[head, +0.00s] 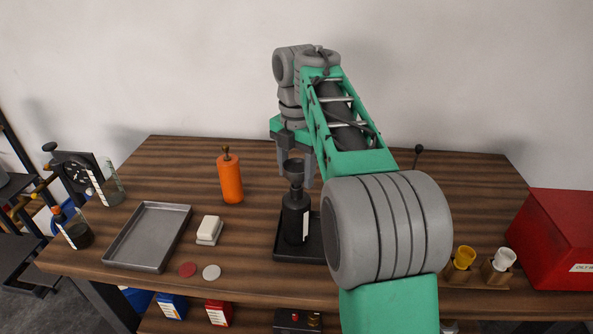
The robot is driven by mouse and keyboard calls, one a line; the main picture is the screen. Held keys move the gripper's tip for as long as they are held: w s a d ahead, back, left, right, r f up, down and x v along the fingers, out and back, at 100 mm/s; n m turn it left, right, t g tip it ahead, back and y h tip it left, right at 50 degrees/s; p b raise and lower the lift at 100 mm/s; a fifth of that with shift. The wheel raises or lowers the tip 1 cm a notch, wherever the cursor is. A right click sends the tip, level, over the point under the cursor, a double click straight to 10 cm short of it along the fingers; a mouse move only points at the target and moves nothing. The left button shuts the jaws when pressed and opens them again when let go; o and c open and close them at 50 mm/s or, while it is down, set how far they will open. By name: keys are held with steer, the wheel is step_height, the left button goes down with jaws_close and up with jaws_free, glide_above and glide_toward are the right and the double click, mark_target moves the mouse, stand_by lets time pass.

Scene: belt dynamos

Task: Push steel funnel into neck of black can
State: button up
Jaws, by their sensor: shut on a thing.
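The black can (291,222) stands upright in a dark square tray near the middle of the table and bears a white label. The steel funnel (293,168) is a dark grey cone directly above the can's neck. My gripper (296,178) points down with a finger on each side of the funnel and is shut on it. The funnel's lower end meets the top of the can in this view; how deep it sits in the neck I cannot tell. My arm covers the table just right of the can.
An orange bottle (230,179) stands left of the can.

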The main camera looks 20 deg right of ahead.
steer(key=shift+f, duration=0.15)
steer(key=o, duration=1.5)
step_height(320, 180, up, 8)
steer(key=p, duration=0.7)
steer(key=shift+f, duration=0.1)
